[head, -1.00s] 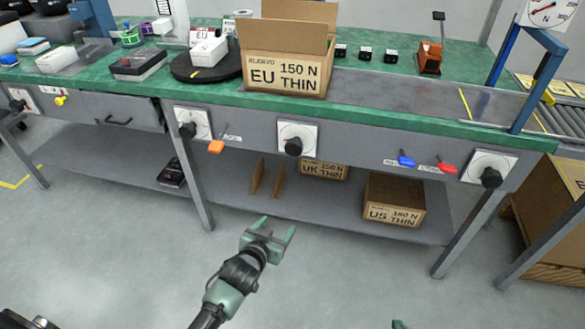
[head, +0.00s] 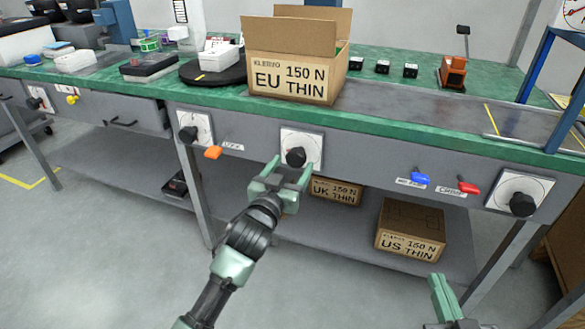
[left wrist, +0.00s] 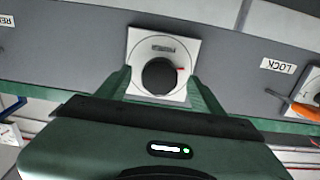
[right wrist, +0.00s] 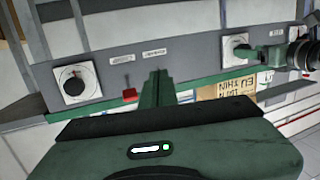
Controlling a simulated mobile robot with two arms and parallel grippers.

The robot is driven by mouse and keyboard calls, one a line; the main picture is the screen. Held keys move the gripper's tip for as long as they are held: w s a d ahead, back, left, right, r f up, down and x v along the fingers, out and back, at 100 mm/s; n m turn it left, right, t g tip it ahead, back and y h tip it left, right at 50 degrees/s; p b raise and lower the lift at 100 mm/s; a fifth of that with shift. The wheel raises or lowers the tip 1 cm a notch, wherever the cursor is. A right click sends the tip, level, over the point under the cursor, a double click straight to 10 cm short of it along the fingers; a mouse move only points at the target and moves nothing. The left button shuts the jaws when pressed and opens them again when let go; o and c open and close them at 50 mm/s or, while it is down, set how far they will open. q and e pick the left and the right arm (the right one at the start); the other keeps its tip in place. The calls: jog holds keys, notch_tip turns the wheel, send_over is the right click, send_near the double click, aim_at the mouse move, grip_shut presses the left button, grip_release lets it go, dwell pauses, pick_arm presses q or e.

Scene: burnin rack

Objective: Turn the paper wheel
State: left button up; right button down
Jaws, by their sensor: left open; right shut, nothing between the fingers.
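A black round knob (head: 295,157) with a red mark sits on a white square plate in the middle of the bench's grey front panel. Its label is too small to read, so I cannot tell whether it is the paper wheel. My left gripper (head: 284,173) is open just in front of and below it. In the left wrist view the knob (left wrist: 159,76) shows between the spread fingers; I cannot tell whether they touch it. My right gripper (head: 443,285) is shut and empty, low at the right, apart from the bench. Its closed fingers show in the right wrist view (right wrist: 157,90).
Similar knobs sit on the panel at left (head: 192,132) and right (head: 521,203). An orange lever (head: 213,153), a blue lever (head: 420,178) and a red lever (head: 468,187) stick out between them. An open carton (head: 290,80) stands on the green benchtop above.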

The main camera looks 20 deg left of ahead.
pick_arm(q)
jog(key=shift+w, duration=0.55)
pick_arm(e)
jog(key=shift+w+a+r+t, duration=0.15)
jog(key=shift+r+t, duration=0.35)
jog(key=shift+r, duration=0.25)
